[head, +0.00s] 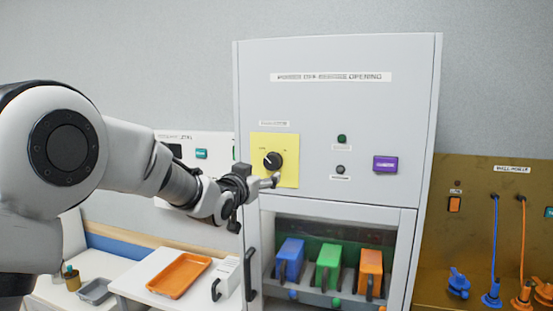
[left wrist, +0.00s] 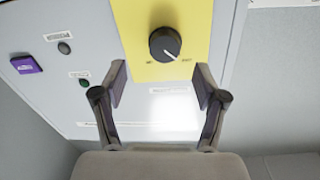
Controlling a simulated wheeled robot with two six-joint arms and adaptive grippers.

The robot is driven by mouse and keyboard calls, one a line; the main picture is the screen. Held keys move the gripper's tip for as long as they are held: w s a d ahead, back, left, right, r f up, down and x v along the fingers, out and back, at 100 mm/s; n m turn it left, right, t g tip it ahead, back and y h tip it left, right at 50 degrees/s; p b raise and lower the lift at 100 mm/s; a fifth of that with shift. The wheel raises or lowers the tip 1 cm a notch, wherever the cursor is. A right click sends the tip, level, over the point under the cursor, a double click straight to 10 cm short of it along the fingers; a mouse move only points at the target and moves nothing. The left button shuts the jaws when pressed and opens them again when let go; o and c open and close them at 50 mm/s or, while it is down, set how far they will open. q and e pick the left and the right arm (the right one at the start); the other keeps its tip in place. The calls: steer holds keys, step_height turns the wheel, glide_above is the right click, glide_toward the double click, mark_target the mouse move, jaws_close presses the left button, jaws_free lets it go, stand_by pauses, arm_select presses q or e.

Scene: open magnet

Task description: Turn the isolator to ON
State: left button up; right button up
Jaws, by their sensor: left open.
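The isolator is a black round knob (head: 273,161) on a yellow plate (head: 288,146) on the grey cabinet front. In the left wrist view the picture is turned over and the knob (left wrist: 164,44) shows a white pointer line slanting toward the right-hand of two small marks. The marks are too small to read surely. My left gripper (head: 266,183) is in front of the plate's lower part. In the left wrist view its fingers (left wrist: 162,80) are spread and empty, with the knob beyond the tips and roughly centred between them. My right gripper is not in view.
The cabinet (head: 340,100) also carries a green button (head: 342,139), a dark button (head: 340,169) and a purple switch (head: 385,164). Below, a windowed compartment holds blue, green and orange blocks (head: 328,264). An orange tray (head: 180,276) lies at lower left. A brown panel (head: 480,230) with cables stands right.

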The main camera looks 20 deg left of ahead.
mark_target(271, 161)
arm_select(q)
steer(key=w+p, duration=0.1)
steer(key=w, duration=0.1)
steer(key=w+r+p, duration=0.1)
steer(key=w+p, duration=0.1)
steer(key=w, duration=0.1)
steer(key=w+p, duration=0.1)
steer(key=w, duration=0.1)
steer(key=shift+w+r+p, duration=0.2)
steer(key=shift+r+p, duration=0.1)
steer(key=shift+p, duration=0.1)
steer(key=shift+w+d, duration=0.2)
steer(key=shift+s, duration=0.15)
steer(key=shift+a, duration=0.1)
steer(key=shift+c, duration=0.4)
steer(key=c, duration=1.1)
